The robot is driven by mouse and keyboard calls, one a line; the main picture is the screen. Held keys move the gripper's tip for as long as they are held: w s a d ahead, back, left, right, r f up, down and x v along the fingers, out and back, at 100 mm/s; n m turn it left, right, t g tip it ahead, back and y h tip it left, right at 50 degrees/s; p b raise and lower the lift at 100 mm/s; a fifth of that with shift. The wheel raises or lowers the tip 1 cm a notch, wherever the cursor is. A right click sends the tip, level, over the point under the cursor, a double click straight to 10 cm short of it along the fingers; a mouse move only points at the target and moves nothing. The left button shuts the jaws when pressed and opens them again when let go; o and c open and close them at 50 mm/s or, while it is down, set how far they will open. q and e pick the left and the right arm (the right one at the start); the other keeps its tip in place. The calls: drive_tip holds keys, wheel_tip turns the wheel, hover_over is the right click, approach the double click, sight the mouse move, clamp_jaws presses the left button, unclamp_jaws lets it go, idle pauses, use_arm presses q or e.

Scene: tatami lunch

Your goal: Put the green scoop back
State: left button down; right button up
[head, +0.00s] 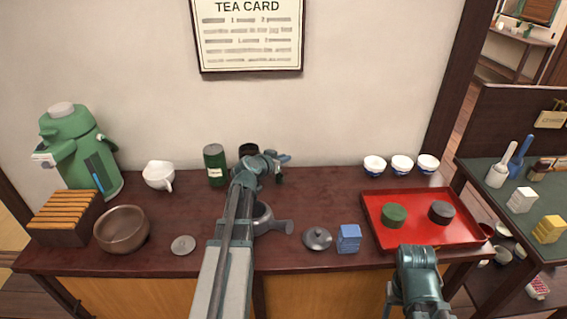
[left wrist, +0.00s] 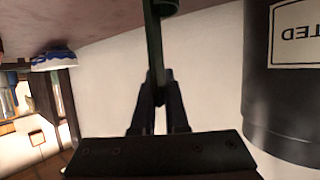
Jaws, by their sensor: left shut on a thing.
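My left gripper (head: 272,163) is near the back of the counter, in front of the wall. In the left wrist view its fingers (left wrist: 160,98) are shut on the green scoop (left wrist: 153,45), a slim dark green piece with a curved end.
A white spouted cup (head: 159,175), a bronze bowl (head: 122,230) and a green air pot (head: 75,145) stand left. White-and-blue cups (head: 402,164) stand behind.

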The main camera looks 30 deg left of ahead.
use_arm(q)
drive_tip(key=shift+f, duration=0.15)
drive_tip(key=c, duration=0.9)
unclamp_jaws()
drive_tip(key=shift+c, duration=0.2)
drive_tip(key=shift+r, duration=0.2)
drive_tip(key=shift+s+r, duration=0.2)
drive_tip(key=shift+s, duration=0.05)
drive_tip(key=p+v, duration=0.4)
drive_tip(key=v, duration=0.7)
drive_tip(key=shift+s+p, duration=0.25)
drive_tip(key=shift+p, duration=0.05)
